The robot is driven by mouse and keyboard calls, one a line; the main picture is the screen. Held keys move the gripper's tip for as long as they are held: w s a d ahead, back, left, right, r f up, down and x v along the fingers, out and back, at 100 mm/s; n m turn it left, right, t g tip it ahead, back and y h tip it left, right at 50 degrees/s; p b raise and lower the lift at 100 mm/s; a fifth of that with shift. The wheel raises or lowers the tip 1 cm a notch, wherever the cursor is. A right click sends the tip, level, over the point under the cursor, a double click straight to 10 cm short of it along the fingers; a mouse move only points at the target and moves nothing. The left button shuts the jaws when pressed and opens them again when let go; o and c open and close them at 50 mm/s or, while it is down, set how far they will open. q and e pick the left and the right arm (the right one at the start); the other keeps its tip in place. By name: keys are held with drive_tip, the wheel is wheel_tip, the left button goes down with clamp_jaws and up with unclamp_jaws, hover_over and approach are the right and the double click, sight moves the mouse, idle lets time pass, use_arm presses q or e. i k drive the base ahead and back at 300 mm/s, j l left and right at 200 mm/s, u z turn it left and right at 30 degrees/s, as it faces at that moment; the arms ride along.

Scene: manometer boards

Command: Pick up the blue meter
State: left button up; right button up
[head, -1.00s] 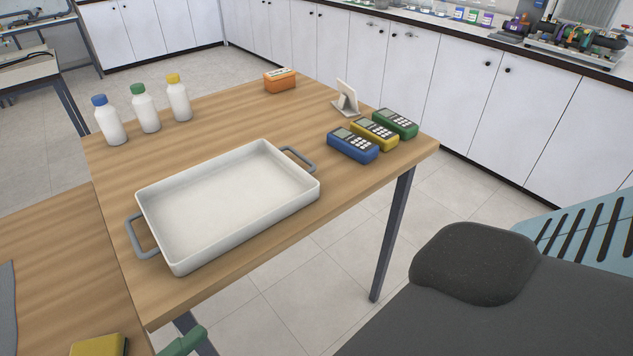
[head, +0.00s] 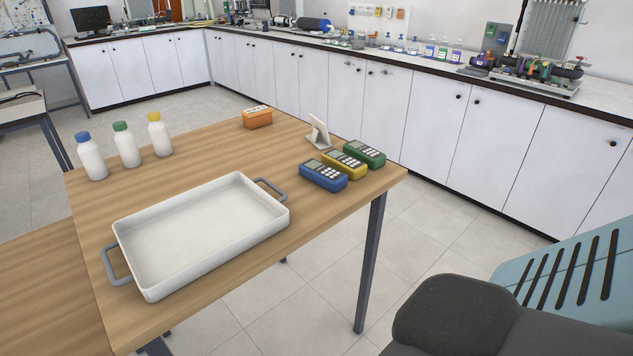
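The blue meter (head: 323,175) lies on the wooden table near its right corner, with its screen and keypad facing up. A yellow meter (head: 345,164) lies beside it, and a green meter (head: 364,153) lies beyond the yellow one. The three sit close together in a row. Neither of my grippers is in view.
A white tray (head: 122,240) with grey handles stands at the table's front left. Several capped white bottles (head: 129,148) stand at the back left. An orange box (head: 257,118) and a white stand (head: 318,133) are behind the meters.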

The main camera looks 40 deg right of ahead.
sight(334, 180)
drive_tip(key=z, duration=0.4)
drive_tip(key=i+j+z, duration=0.1)
drive_tip(key=z, duration=0.3)
drive_tip(key=j+z, duration=0.15)
drive_tip(key=z, duration=0.2)
drive_tip(key=i+j+z, duration=0.1)
drive_tip(key=z, duration=0.3)
